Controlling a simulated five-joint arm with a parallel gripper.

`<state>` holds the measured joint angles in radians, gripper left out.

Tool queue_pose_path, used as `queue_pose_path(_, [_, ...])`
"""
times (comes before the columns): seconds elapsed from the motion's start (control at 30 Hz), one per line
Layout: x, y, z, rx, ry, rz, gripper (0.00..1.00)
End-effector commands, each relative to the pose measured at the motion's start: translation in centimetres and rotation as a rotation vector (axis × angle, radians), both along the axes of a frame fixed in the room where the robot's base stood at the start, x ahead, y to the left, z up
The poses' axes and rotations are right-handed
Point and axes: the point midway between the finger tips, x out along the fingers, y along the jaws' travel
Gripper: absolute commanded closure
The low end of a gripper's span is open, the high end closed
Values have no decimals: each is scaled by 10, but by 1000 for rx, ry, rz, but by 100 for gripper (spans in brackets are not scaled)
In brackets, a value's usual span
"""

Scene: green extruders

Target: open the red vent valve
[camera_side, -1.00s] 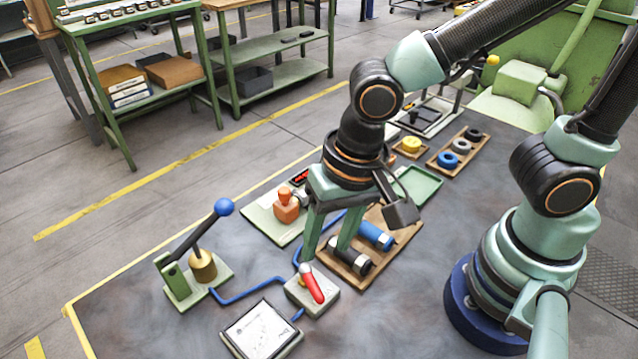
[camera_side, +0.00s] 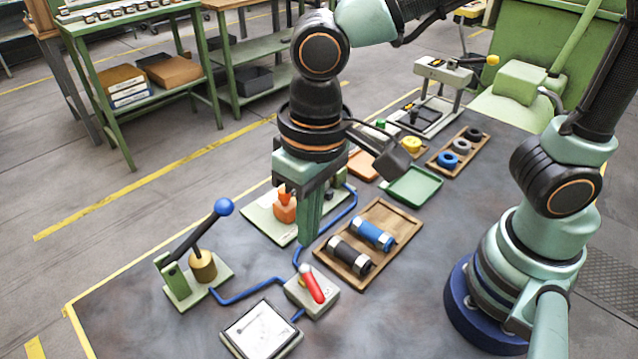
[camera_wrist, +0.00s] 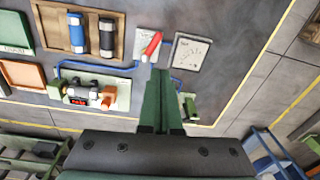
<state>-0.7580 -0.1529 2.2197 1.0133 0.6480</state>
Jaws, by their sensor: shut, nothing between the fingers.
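The red vent valve is a red lever (camera_side: 312,284) on a small grey block (camera_side: 297,292) at the front of the bench. Its lever slants down to the right in the side view. In the wrist view the red lever (camera_wrist: 152,45) shows at top centre. My gripper (camera_side: 307,240) is shut and empty, pointing down above and behind the valve, apart from it. In the wrist view the shut fingers (camera_wrist: 160,80) point toward the valve, with a gap between.
A gauge panel (camera_side: 262,329) and a blue-knobbed hand pump (camera_side: 224,207) stand near the valve, joined by blue tubing. A wooden tray (camera_side: 400,212) holds a black and a blue cylinder. An orange part (camera_side: 284,208) stands on a green plate close behind the fingers.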

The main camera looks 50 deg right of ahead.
Motion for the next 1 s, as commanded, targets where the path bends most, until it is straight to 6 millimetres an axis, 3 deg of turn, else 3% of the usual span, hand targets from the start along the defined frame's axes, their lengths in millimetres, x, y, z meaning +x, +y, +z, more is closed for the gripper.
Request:
queue_pose_path(0.2, [15, 33, 3, -88, 92, 550, 100])
queue_pose_path(0.43, [24, 56, 1, -116, 178, 969, 100])
queue_pose_path(0.73, [25, 60, -10, -117, 206, 1092, 100])
queue_pose_path(1.0, [21, 50, -57, -116, 208, 1088, 100])
